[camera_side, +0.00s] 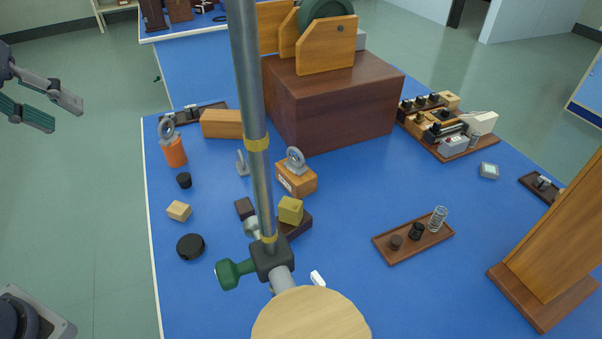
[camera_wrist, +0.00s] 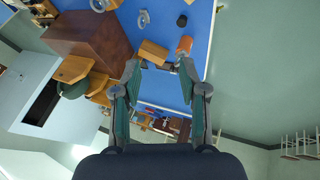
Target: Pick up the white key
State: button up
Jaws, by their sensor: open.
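A small white piece (camera_side: 318,278) lies on the blue bench just above the round wooden disc in the side view. It looks like the white key, but it is too small to be sure. I cannot make it out in the wrist view. My gripper (camera_side: 67,113) is at the upper left of the side view, left of the bench and well away from the white piece. In the wrist view my gripper (camera_wrist: 160,67) has its two green fingers spread apart with nothing between them.
A metal rod (camera_side: 252,110) with a green-knobbed clamp and a round wooden disc (camera_side: 310,315) stand in front. A large brown box (camera_side: 335,105) is at the back. An orange cylinder (camera_side: 174,151), small blocks and a wooden tray (camera_side: 385,252) lie around. Bare blue surface shows between them.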

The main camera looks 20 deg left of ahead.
jog(key=w+d+r+n+g+h, duration=0.1)
jog(key=w+d+n, duration=0.2)
jog(key=w+d, duration=0.3)
jog(key=w+d+f+n+g, duration=0.2)
jog(key=w+d+f, duration=0.3)
jog(key=w+d, duration=0.5)
jog(key=m+g+y, duration=0.1)
jog(key=m+g, duration=0.1)
jog(key=g, duration=0.1)
send_over(318, 277)
notch_tip(318, 277, down, 18)
jog(key=f, duration=1.1)
jog(key=shift+s+a, duration=0.1)
jog(key=shift+a, duration=0.25)
jog(key=f, duration=0.5)
jog(key=shift+d+f, duration=0.35)
jog(key=shift+f, duration=0.05)
